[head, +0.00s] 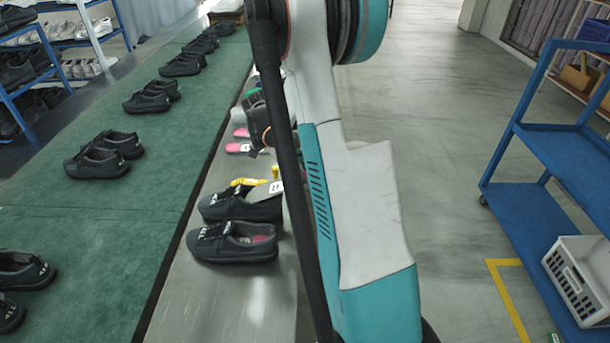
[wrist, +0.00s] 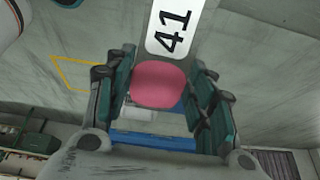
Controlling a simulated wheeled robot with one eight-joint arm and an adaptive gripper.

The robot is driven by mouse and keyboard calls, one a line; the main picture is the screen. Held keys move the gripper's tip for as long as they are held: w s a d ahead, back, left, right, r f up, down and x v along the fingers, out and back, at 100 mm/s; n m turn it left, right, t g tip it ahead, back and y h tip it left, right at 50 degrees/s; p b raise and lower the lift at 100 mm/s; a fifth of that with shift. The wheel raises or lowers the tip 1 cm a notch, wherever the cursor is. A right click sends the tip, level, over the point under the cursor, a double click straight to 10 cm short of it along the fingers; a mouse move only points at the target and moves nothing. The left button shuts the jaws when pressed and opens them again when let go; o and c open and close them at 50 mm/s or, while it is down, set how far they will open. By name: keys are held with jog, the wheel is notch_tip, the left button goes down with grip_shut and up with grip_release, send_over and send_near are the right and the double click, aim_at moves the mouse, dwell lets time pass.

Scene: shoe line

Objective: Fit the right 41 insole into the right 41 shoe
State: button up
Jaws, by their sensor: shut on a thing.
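In the wrist view my gripper (wrist: 160,88) is shut on an insole (wrist: 160,84) with a pink pad and a white label reading 41. The insole lies between the green-padded fingers, and its far end runs out of the picture. Two dark shoes stand side by side on the metal ledge, the nearer shoe (head: 225,243) with pink inside and the farther shoe (head: 235,207) partly behind that pale piece. Their sizes are not readable.
A green belt (head: 120,212) with several dark shoes runs along the left. Farther along the metal ledge (head: 235,300) lie pink-ended insoles (head: 240,147) and a yellow item (head: 247,182). A blue cart (head: 565,160) with a white crate (head: 582,270) stands right. The near ledge is clear.

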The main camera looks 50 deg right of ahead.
aim_at(259, 193)
jog(key=shift+w+a+g+h, duration=0.3)
jog(key=shift+w+a+g, duration=0.1)
jog(key=shift+w+a, duration=0.25)
jog(key=shift+w+a+f+b, duration=0.45)
jog(key=shift+w, duration=0.3)
jog(key=shift+w+a+f+b, duration=0.4)
jog(key=shift+w+a+f, duration=0.3)
jog(key=shift+w, duration=0.2)
jog(key=shift+w+a+f+b, duration=0.4)
jog(key=shift+w+a+f, duration=0.15)
jog(key=shift+w+a, duration=0.25)
jog(key=shift+t+y, duration=0.4)
jog(key=shift+t, duration=0.1)
jog(key=shift+w+a+f+b, duration=0.15)
jog(key=shift+w+a+f, duration=0.15)
jog(key=shift+w+a, duration=0.35)
jog(key=shift+w+a+f+b, duration=0.2)
jog(key=shift+w+a+f, duration=0.15)
jog(key=shift+w, duration=0.5)
jog(key=shift+w+a+f+b, duration=0.15)
jog(key=shift+w+a+f, duration=0.1)
jog(key=shift+w+a, duration=0.45)
jog(key=shift+s+f+t+b, duration=0.1)
jog(key=shift+f+t+b, duration=0.3)
jog(key=shift+f, duration=0.4)
jog(key=shift+f, duration=0.1)
jog(key=shift+c, duration=1.1)
